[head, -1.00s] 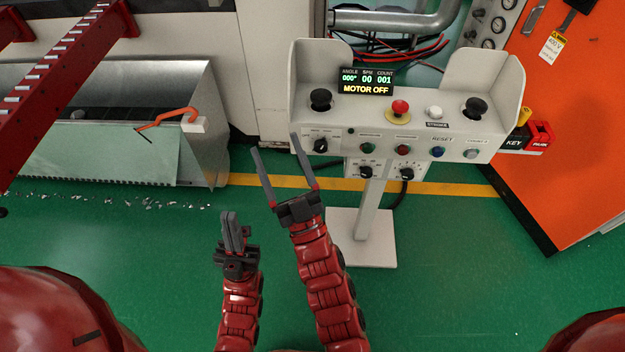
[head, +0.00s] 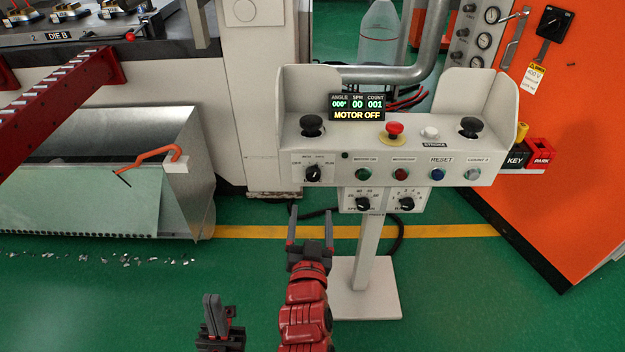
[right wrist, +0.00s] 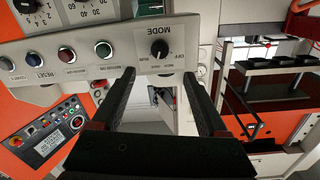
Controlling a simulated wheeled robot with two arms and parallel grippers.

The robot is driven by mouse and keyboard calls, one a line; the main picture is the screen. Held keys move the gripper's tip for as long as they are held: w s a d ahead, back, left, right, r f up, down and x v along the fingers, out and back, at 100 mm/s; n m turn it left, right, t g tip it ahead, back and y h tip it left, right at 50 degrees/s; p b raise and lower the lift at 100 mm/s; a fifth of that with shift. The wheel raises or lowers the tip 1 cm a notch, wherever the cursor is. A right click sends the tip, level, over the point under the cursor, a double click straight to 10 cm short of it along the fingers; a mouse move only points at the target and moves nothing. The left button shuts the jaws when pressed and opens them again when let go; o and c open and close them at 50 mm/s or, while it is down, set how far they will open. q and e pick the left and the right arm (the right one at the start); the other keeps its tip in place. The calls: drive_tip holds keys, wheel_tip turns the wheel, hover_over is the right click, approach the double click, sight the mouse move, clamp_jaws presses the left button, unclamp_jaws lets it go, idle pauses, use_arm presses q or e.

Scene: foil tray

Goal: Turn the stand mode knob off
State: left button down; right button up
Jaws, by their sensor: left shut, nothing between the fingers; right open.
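The stand (head: 363,285) is a pale control console on a post. Its black mode knob (head: 313,173) is at the left of the front panel, among small position labels. In the right wrist view the mode knob (right wrist: 160,48) appears upside down, beyond the fingertips and between their lines. Its exact setting is too small to read. My right gripper (head: 310,228) is open and empty, below the knob in the head view; its fingers also frame the right wrist view (right wrist: 158,85). My left gripper (head: 212,308) is shut and empty, low and further left.
Several coloured buttons (head: 401,174) sit right of the knob, and two dials (head: 363,204) lie beneath. A red emergency button (head: 394,130) is on top. The display (head: 358,107) reads MOTOR OFF. A metal chute (head: 190,150) stands left; an orange cabinet (head: 570,130) stands right.

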sight(313, 177)
drive_tip(key=w, duration=1.2)
drive_tip(key=shift+d, duration=0.2)
drive_tip(key=shift+f, duration=0.1)
clamp_jaws()
